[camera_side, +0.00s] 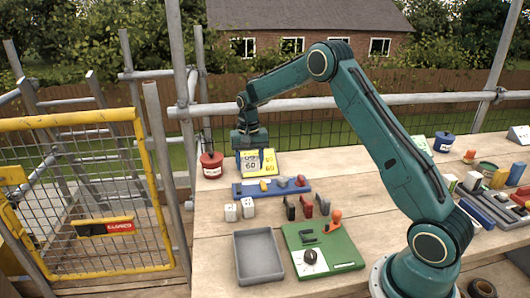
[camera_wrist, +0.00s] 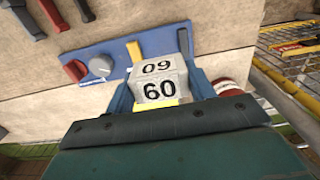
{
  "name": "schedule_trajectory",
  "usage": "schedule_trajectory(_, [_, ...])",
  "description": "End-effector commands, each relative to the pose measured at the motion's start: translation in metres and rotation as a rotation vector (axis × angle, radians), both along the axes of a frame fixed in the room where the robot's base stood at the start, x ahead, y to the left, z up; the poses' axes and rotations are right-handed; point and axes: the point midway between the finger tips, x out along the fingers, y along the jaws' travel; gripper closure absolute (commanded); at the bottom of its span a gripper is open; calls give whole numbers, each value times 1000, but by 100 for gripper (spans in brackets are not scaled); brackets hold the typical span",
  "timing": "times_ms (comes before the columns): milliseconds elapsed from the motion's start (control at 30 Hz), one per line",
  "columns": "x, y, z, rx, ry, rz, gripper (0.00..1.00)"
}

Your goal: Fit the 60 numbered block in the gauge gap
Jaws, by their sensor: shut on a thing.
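A pale block with black 60 markings (camera_side: 250,162) is between the jaws of my gripper (camera_side: 249,152) at the far left of the bench. In the wrist view the 60 block (camera_wrist: 158,86) sits between two blue fingers, with 60 showing on two faces. A blue board (camera_side: 240,190) lies just in front of the held block, with yellow, grey and red parts on it. In the wrist view this blue board (camera_wrist: 108,50) shows two narrow upright pieces, one yellow (camera_wrist: 134,51), with a space between them. I cannot tell whether the block touches the board.
A red pot (camera_side: 211,165) is close on the left. White blocks (camera_side: 240,209), a grey tray (camera_side: 258,256) and a green board (camera_side: 340,250) lie nearer. Bare bench lies right of the blue board.

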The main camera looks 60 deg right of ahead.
Motion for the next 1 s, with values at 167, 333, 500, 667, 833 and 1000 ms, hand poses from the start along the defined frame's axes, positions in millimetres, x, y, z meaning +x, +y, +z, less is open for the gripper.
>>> schedule_trajectory(167, [0,0,-10,1,1,0,69])
schedule_trajectory(333, [0,0,-20,1,1,0,69])
schedule_trajectory(500, [0,0,-29,1,1,0,69])
schedule_trajectory(667, [-1,0,-38,1,1,-1,69])
schedule_trajectory(833, [0,0,-48,0,0,0,69])
schedule_trajectory(1000, [0,0,-56,1,1,0,69])
